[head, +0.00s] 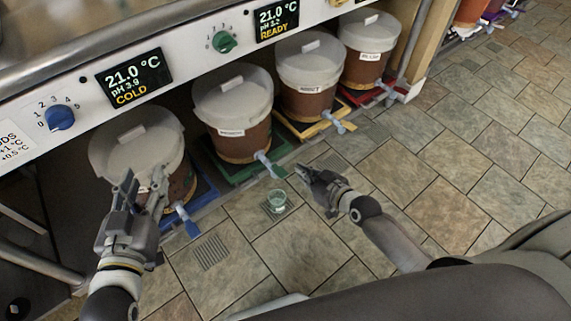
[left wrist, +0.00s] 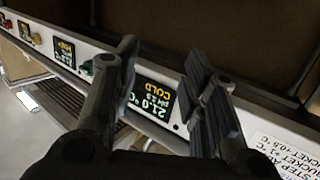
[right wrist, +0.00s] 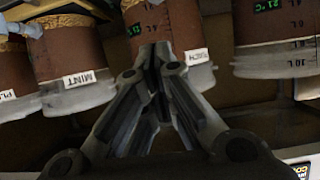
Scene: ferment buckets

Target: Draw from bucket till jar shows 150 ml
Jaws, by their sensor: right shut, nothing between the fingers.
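A small clear jar (head: 278,202) stands on a floor grate in front of the second bucket (head: 234,110), below its pale spigot (head: 268,165). Its level marks are too small to read. The nearest bucket (head: 137,143) stands on a blue tray with a blue-handled spigot (head: 186,220). My left gripper (head: 143,185) is open and empty in front of this bucket, hiding part of it. My right gripper (head: 312,174) is shut and empty, right of the jar and apart from it. The right wrist view shows its closed fingers (right wrist: 158,60) before bucket walls, one labelled MINT (right wrist: 70,45).
Two more lidded buckets stand farther back, on a yellow tray (head: 335,128) and a red tray (head: 393,92). A panel above carries a blue dial (head: 60,116), a green dial (head: 224,41) and displays reading COLD (head: 134,78) and READY (head: 276,17). Tiled floor at right is clear.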

